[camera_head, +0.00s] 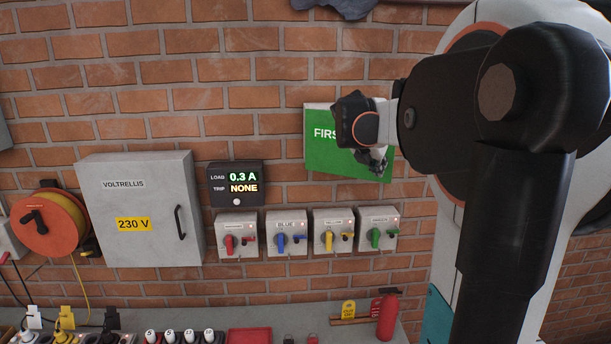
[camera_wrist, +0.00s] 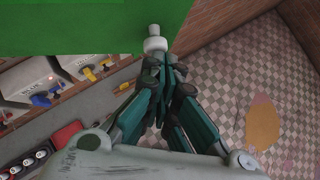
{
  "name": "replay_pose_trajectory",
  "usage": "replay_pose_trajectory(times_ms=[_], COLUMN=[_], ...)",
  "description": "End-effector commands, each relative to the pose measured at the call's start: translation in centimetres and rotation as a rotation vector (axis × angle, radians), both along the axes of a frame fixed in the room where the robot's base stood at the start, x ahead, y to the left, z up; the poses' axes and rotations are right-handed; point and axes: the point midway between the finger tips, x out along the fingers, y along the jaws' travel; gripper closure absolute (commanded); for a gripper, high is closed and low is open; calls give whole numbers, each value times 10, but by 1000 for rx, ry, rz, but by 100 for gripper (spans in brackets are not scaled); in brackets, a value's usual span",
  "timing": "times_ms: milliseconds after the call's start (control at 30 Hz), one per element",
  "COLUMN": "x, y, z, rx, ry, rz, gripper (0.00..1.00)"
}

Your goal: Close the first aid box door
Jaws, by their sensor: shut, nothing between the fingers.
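The green first aid box (camera_head: 322,148), with part of its white lettering showing, is on the brick wall right of centre in the head view. My arm and gripper hide its right part. In the wrist view a green panel (camera_wrist: 85,25) fills the top left, with a pale round knob (camera_wrist: 155,44) at its lower edge. My gripper (camera_wrist: 166,68) is shut and empty, its fingertips close by the knob. I cannot tell whether they touch it. In the head view my gripper (camera_head: 376,160) is in front of the green face. How far the door stands open is unclear.
Below the box are several grey switch boxes with coloured handles (camera_head: 333,232). A grey 230 V cabinet (camera_head: 140,208) and an orange cable reel (camera_head: 50,224) are at left. A red extinguisher (camera_head: 386,315) stands on the bench.

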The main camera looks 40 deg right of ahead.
Motion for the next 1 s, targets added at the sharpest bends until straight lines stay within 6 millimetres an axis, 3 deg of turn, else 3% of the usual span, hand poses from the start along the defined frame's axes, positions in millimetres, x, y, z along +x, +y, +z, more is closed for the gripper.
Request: replay_pose_trajectory(times_ms=[200,500,733,1000], x=[14,39,53,58], y=[-52,-99,-116,-122], z=[-1,-1,0,0], rx=[0,1,1,1], ry=[-1,1,2,2], rz=[-4,-2,-1,-1], gripper=[100,100,100,100])
